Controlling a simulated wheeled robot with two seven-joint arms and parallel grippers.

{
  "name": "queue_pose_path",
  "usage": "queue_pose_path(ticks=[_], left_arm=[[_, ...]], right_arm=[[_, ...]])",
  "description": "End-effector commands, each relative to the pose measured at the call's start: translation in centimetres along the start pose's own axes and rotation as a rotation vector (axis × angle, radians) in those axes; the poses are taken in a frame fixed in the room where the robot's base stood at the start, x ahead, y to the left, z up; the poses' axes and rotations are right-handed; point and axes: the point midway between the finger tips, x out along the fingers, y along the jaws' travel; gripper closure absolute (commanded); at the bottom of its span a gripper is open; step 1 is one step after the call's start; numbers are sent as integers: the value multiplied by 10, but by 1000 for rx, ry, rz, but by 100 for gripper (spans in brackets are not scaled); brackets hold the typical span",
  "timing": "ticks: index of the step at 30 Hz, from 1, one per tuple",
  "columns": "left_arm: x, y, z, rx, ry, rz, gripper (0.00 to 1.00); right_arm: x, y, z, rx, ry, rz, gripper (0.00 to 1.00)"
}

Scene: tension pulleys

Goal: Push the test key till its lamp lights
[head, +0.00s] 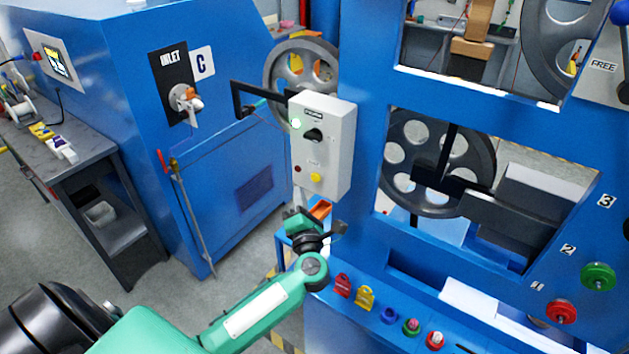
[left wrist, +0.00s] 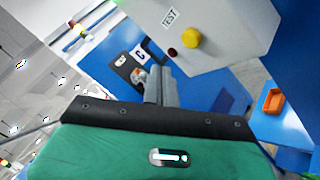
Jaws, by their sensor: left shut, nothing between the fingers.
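A pale grey control box (head: 340,150) is mounted on the blue frame. On its lower front are a yellow round test key (head: 316,177) and a small dark red lamp (head: 297,168), which looks unlit. In the left wrist view the key (left wrist: 191,37), the dark lamp (left wrist: 172,52) and the TEST label (left wrist: 171,18) show near the top. My right gripper is out of view.
A black bracket (head: 240,100) juts out left of the box. An orange bin (head: 321,208) stands below it. Several coloured items line the blue ledge, including a red tag (head: 343,284).

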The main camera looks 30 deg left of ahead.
Motion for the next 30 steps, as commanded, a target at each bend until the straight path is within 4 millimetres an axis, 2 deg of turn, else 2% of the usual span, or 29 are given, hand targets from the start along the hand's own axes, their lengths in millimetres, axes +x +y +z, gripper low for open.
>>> queue_pose_path(ticks=[9, 30], left_arm=[[22, -16, 16, 0, 1, 0, 100], [25, -18, 18, 1, 0, 0, 100]], right_arm=[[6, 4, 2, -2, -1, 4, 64], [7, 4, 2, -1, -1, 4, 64]])
